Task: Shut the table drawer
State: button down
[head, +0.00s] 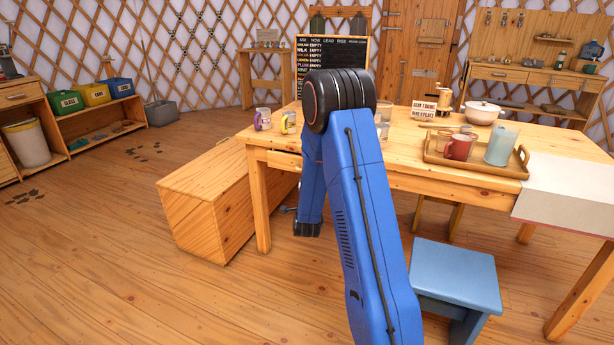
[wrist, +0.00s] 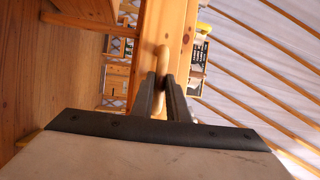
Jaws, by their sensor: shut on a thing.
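The wooden table (head: 400,165) stands in the middle of the head view. Part of its drawer front (head: 285,159) shows under the tabletop, just left of my blue arm. My arm hides the rest of the drawer, so I cannot tell how far it is open. In the wrist view, my gripper (wrist: 166,98) is shut on the pale, rounded wooden drawer handle (wrist: 162,62), which stands between the two dark fingers. The wooden drawer front (wrist: 176,25) lies just beyond.
A long wooden chest (head: 215,195) stands left of the table. A blue stool (head: 455,275) is at the front right. Two mugs (head: 263,119) and a tray (head: 480,168) with a red mug and jug stand on the table. The floor at front left is clear.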

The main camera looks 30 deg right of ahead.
jog(key=w+d, duration=0.2)
jog(key=d, duration=0.1)
jog(key=shift+w, duration=0.25)
jog(key=c, duration=1.7)
grip_release()
jog(key=shift+d, duration=0.15)
jog(key=shift+f, duration=0.1)
